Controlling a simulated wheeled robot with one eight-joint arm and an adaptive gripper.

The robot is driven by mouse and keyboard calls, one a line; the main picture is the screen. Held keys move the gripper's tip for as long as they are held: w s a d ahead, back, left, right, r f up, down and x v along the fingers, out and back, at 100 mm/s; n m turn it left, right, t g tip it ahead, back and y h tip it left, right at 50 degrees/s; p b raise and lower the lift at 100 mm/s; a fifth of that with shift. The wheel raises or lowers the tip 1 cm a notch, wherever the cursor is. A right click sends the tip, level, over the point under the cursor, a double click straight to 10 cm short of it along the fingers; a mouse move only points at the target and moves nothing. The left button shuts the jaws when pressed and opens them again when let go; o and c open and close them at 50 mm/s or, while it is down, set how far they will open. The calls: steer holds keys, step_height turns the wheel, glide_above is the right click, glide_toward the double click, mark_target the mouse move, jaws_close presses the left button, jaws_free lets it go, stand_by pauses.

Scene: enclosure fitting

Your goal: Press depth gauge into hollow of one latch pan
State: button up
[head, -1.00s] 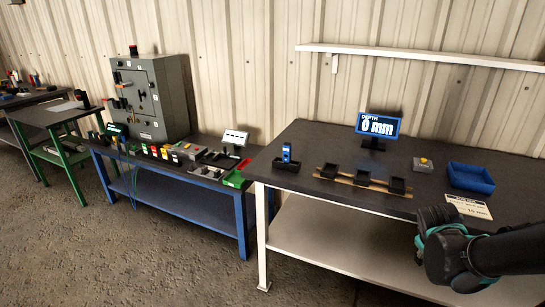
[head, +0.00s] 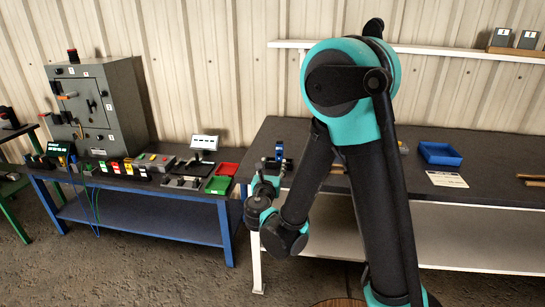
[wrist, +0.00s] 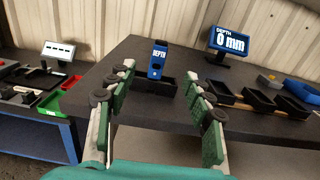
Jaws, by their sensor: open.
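The depth gauge (wrist: 158,59) is a blue block labelled DEPTH. It stands upright in a black holder (wrist: 141,86) near the left end of the dark table. In the head view the gauge (head: 279,152) shows just above my gripper (head: 267,177). In the wrist view my gripper (wrist: 160,90) is open and empty, its green fingers pointing at the gauge from the front, which appears between them farther off. Black latch pans (wrist: 261,100) sit in a row on a wooden strip to the right. In the head view my arm hides most of them.
A display (wrist: 229,42) reading 0 mm stands behind the pans. A blue bin (head: 440,153) and a white card (head: 446,179) lie farther right. A blue bench (head: 180,215) with red and green trays stands to the left, across a narrow gap.

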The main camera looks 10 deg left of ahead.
mark_target(279, 145)
steer(key=w, duration=1.6)
steer(key=shift+w+d, duration=0.2)
steer(key=shift+d, duration=0.15)
jaws_close()
